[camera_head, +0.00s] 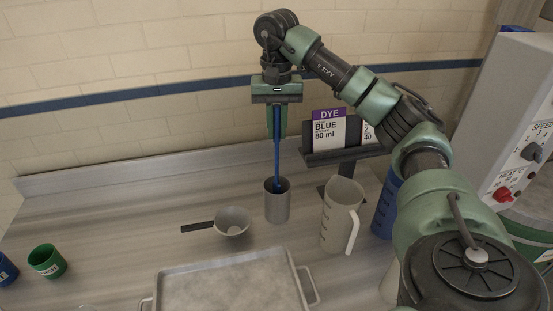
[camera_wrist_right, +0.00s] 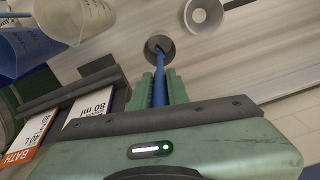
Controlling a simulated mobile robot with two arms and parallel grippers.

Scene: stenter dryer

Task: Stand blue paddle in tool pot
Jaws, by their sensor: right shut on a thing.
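The blue paddle (camera_head: 277,158) hangs upright from my right gripper (camera_head: 277,128), which is shut on its upper part. The paddle's lower end goes into the mouth of the grey tool pot (camera_head: 277,205) on the counter. Its bottom end is hidden inside the pot, so I cannot tell whether it touches the floor of the pot. In the right wrist view the paddle (camera_wrist_right: 159,78) runs from between the green fingers (camera_wrist_right: 160,88) into the pot's dark opening (camera_wrist_right: 159,48). My left gripper is not in view.
A grey ladle or bowl with a dark handle (camera_head: 232,222) lies left of the pot. A beige measuring jug (camera_head: 340,215) stands to its right, with a blue container (camera_head: 386,205) beyond. A metal tray (camera_head: 230,285) is in front. Green cup (camera_head: 47,261) at left; dye card (camera_head: 328,130) behind.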

